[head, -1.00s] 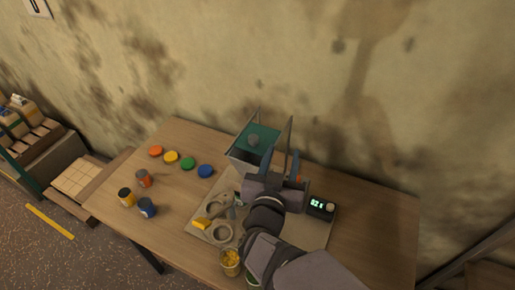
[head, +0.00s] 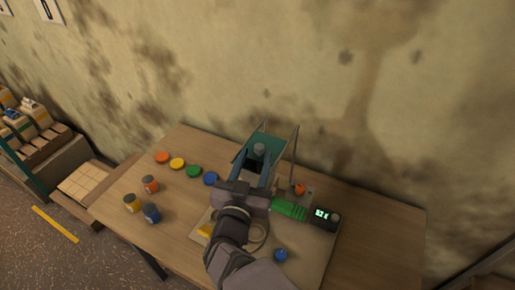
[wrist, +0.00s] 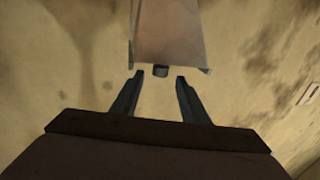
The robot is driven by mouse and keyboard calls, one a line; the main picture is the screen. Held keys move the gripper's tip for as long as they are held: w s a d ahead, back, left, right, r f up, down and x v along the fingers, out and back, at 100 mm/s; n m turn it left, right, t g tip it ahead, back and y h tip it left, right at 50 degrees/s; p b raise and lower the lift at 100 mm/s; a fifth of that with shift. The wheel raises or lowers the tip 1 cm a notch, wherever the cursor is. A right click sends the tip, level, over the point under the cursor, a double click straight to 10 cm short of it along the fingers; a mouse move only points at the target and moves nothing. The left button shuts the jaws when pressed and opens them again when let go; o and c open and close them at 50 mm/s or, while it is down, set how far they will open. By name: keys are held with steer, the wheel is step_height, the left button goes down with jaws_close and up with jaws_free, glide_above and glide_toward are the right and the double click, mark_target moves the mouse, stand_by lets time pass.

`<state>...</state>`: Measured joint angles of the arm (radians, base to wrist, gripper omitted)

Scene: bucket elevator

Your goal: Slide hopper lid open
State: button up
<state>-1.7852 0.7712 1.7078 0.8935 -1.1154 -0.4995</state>
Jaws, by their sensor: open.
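The hopper lid (head: 268,138) is a green plate on top of the grey hopper at the back of the table. A grey round knob (head: 259,149) stands on it. My gripper (head: 258,158) is open at the near side of the hopper, its fingers pointing toward the knob. My fingers hide the hopper's near side, and I cannot tell whether the lid has slid.
Orange, yellow, green (head: 194,171) and blue discs line the table's left back. Several small jars (head: 150,184) stand left. A green handle (head: 289,208), a display box (head: 326,217) and a blue knob (head: 281,255) are on the right. Tall posts flank the hopper.

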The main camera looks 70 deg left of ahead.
mark_target(261, 150)
steer(key=shift+p+x, duration=0.4)
steer(key=shift+x, duration=1.1)
steer(key=shift+c, duration=0.6)
jaws_close()
steer(key=shift+w+b+x, duration=0.3)
steer(key=shift+b+x, duration=0.4)
steer(key=shift+x, duration=0.85)
steer(key=shift+d, duration=0.25)
steer(key=shift+o, duration=0.6)
jaws_free()
steer(key=shift+s+d, duration=0.1)
steer(key=shift+s, duration=0.05)
